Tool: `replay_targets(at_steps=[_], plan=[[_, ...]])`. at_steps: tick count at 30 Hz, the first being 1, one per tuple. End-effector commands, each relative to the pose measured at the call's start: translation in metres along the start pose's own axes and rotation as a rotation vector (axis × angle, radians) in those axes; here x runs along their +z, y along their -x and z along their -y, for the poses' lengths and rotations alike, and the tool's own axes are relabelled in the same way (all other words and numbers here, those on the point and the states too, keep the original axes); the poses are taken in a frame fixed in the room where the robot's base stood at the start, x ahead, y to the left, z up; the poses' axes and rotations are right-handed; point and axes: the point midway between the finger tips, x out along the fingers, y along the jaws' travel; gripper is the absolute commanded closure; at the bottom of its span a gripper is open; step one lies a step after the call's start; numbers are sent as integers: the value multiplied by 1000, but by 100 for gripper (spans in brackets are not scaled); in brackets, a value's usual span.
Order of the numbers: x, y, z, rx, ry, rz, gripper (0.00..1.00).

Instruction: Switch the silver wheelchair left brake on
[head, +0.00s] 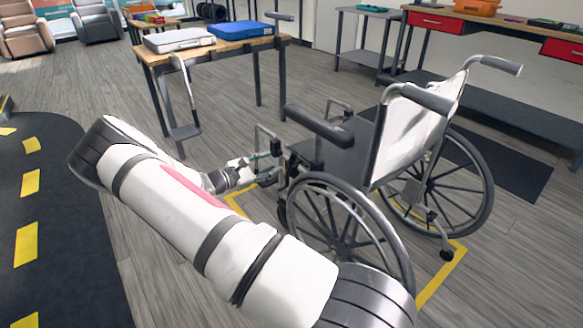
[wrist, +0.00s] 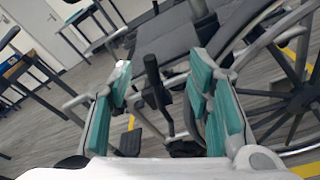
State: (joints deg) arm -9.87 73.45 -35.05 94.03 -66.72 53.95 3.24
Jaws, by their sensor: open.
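The silver wheelchair (head: 412,130) stands on the floor at right of centre in the head view, with a pale backrest, dark seat and large spoked wheels. My gripper (head: 268,165) is at its near side, by the front of the near large wheel (head: 345,235). In the wrist view my gripper (wrist: 160,80) is open, its teal-padded fingers spread. A dark upright lever (wrist: 153,82), which looks like the brake lever, stands between the fingers with visible gaps on both sides. Whether it touches either pad deeper in, I cannot tell. The lever's lower end is partly hidden.
Yellow floor tape (head: 440,275) surrounds the wheelchair. The near armrest (head: 318,125) is above my gripper. Open floor lies left of the wheelchair.

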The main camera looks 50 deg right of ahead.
Motion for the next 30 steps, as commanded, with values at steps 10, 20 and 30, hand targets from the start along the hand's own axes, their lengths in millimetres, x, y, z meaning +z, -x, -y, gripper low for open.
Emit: replay_targets(at_steps=[10, 20, 30], plan=[[-72, -24, 11, 184, 173, 65, 54], [-72, -66, 5, 187, 176, 69, 54], [-69, -129, -7, 187, 177, 68, 54]])
